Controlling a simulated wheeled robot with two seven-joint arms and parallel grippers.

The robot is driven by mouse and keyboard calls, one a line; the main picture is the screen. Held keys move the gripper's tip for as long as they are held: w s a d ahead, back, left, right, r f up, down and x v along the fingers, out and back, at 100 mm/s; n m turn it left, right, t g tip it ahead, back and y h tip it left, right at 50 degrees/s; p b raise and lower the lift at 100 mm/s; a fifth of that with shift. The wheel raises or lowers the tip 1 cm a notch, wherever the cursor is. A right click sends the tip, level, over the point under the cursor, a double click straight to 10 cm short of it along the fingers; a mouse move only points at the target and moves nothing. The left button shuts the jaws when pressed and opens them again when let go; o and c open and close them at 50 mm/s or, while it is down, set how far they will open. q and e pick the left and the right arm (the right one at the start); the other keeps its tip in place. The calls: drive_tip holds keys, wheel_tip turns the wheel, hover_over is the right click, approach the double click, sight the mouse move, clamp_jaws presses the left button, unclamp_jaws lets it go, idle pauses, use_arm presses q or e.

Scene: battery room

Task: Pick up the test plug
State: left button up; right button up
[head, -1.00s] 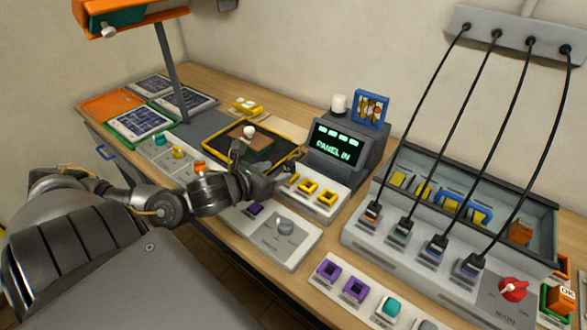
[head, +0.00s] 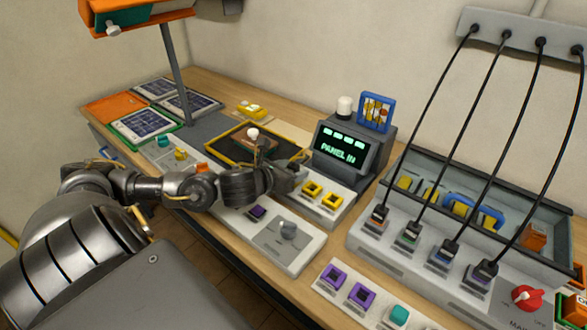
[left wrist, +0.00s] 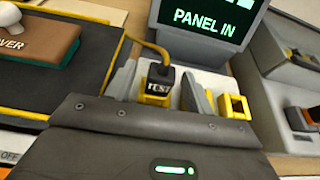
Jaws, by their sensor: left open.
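In the head view my left gripper (head: 291,174) is over the left end of the socket strip below the display and hides the plug. My right gripper is not in view.
The display box (head: 343,148) reads PANEL IN and stands just behind the gripper. Yellow sockets (head: 312,188) sit to its right. A dark tray (head: 243,150) with a white-knobbed brown block is on the left. A unit with several black-corded plugs (head: 410,232) fills the right.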

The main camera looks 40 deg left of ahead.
use_arm(q)
drive_tip(key=shift+p+x, duration=0.3)
drive_tip(key=shift+x, duration=0.85)
drive_tip(key=shift+w+f, duration=0.1)
drive_tip(key=shift+w, duration=0.15)
drive_tip(key=c, duration=1)
drive_tip(key=shift+r+p, duration=1.6)
drive_tip(key=shift+r, duration=3.45)
drive_tip(key=shift+c, duration=0.4)
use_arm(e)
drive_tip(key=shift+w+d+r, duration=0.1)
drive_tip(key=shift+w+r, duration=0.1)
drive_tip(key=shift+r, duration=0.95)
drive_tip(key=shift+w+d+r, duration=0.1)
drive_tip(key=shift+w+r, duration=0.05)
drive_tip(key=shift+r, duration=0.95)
